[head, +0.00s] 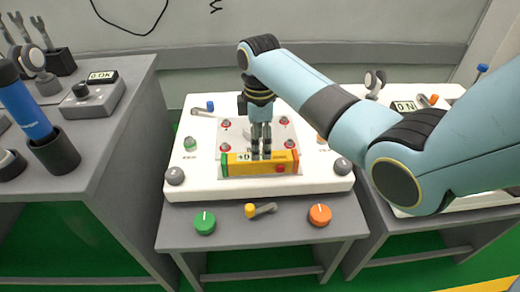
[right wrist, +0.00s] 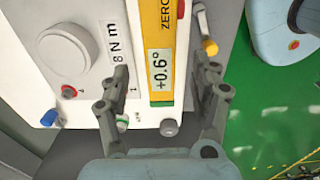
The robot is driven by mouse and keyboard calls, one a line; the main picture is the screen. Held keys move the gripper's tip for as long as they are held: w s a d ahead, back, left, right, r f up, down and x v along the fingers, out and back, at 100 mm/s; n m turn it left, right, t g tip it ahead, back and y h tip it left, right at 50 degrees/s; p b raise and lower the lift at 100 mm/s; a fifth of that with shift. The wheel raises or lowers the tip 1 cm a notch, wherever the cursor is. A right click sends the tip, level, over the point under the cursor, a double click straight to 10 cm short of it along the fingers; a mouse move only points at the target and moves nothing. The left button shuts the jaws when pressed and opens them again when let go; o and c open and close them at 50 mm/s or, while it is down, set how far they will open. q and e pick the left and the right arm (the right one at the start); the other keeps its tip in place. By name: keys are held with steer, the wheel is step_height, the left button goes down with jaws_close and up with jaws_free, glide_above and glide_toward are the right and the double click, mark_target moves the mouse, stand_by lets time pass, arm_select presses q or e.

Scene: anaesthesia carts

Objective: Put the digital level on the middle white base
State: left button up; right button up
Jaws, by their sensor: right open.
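The digital level (head: 262,163) is a yellow bar with a green left end and a small display. It lies lengthwise across the front part of the middle white base (head: 200,186) and looks to rest on it. In the right wrist view the level (right wrist: 161,45) reads +0.6°. My right gripper (head: 261,154) points down over the level's middle. In the right wrist view my right gripper (right wrist: 163,80) is open, with one finger at each side of the level and gaps showing. My left gripper is not in view.
A grey cart with a blue cylinder in a black cup (head: 55,152) stands at the left. Green (head: 205,222) and orange (head: 320,214) knobs and a yellow-tipped lever (head: 258,210) sit in front of the base. Another white base (head: 452,92) is at the right, partly behind my arm.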

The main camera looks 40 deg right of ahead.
step_height(320, 180, up, 5)
steer(key=shift+r+p, duration=0.15)
steer(key=shift+p, duration=0.35)
